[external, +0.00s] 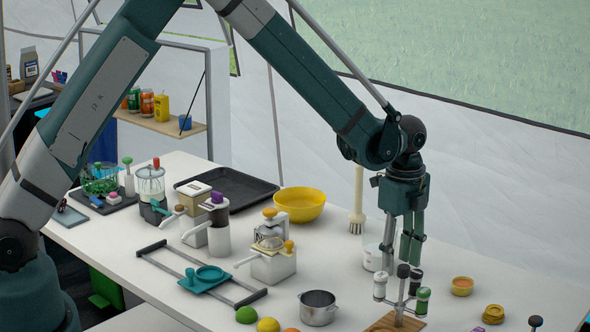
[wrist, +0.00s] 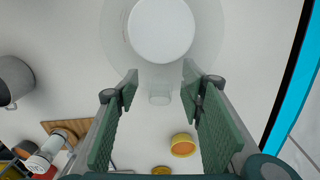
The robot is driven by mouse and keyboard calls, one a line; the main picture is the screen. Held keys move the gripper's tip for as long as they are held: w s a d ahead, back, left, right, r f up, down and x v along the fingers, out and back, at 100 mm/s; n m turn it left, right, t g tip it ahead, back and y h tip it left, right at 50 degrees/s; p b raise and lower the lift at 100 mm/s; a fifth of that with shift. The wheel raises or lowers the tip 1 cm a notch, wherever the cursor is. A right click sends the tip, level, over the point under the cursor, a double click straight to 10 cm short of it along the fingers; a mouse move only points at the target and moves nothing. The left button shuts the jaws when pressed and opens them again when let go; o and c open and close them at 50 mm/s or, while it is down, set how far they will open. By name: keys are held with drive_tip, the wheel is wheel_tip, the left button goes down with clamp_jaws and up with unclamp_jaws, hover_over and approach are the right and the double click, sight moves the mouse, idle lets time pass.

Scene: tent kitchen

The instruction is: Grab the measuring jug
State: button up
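A pale, whitish round vessel (external: 373,258), which looks like the measuring jug, stands on the white table, partly hidden behind my gripper (external: 402,258). In the wrist view the same vessel (wrist: 161,30) shows from above as a white disc inside a wider translucent ring. A pale tab (wrist: 160,98), perhaps its handle, points towards me. My gripper (wrist: 160,84) is open, its green fingers pointing down on either side of that tab. I see nothing held. Contact cannot be made out.
A spice stand on a wooden board (external: 395,322) is just in front of my gripper. A metal pot (external: 318,308) stands to the left, an orange-filled yellow bowl (external: 462,286) to the right. A brush (external: 357,205) and a large yellow bowl (external: 300,204) are behind.

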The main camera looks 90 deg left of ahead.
drive_tip(key=shift+c, duration=0.7)
clamp_jaws()
drive_tip(key=shift+r, duration=0.3)
drive_tip(key=shift+r+p, duration=0.6)
drive_tip(key=shift+r, duration=4)
drive_tip(key=shift+r, duration=0.15)
